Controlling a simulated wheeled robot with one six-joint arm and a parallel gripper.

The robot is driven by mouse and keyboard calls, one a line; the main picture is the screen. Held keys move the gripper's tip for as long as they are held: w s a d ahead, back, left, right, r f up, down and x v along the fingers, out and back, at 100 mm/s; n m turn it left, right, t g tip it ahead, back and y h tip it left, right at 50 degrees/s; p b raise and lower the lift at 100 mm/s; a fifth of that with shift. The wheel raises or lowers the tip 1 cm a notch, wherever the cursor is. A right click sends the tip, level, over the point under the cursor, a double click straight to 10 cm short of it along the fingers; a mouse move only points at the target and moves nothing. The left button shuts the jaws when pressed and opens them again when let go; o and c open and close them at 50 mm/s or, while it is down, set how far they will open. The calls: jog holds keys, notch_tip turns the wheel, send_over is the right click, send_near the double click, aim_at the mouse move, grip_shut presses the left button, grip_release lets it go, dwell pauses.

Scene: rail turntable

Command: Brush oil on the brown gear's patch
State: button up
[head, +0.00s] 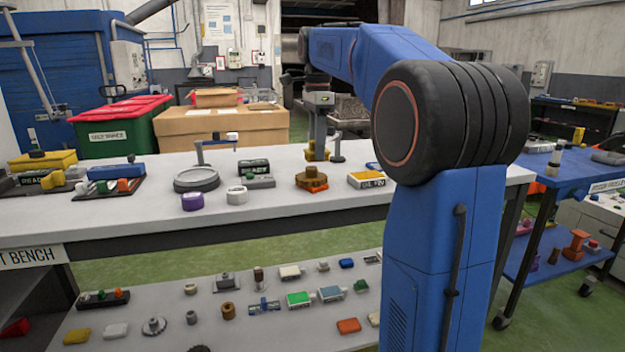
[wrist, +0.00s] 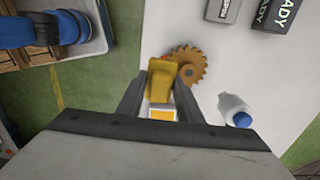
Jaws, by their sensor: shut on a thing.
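My gripper (head: 318,140) hangs over the bench, at the far side of the brown gear (head: 311,180). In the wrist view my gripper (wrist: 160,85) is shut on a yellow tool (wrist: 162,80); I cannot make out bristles. The toothed brown gear (wrist: 187,66) lies just beyond and right of the tool, partly covered by it. A small red-orange bit shows beside the tool's far end, and orange shows low on the gear in the head view. A white-and-yellow box with oil lettering (head: 367,180) stands right of the gear.
A grey bottle-like piece with a blue end (wrist: 235,110) is right of my gripper. Left of the gear are a round grey stand (head: 197,180), a purple ring (head: 192,201) and a white nut (head: 237,195). The bench top (head: 120,215) is clear at its front left.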

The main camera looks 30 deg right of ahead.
jog(key=shift+f, duration=0.15)
jog(key=shift+w+d+f, duration=0.1)
jog(key=shift+w+f, duration=0.1)
jog(key=shift+f, duration=1.2)
jog(key=shift+w+f, duration=0.15)
jog(key=shift+f, duration=1.25)
jog(key=shift+f, duration=0.55)
jog(key=shift+w+d, duration=0.15)
jog(key=shift+w, duration=0.3)
dwell(2.8)
jog(key=shift+s, duration=0.45)
dwell(0.4)
jog(key=shift+w, duration=0.15)
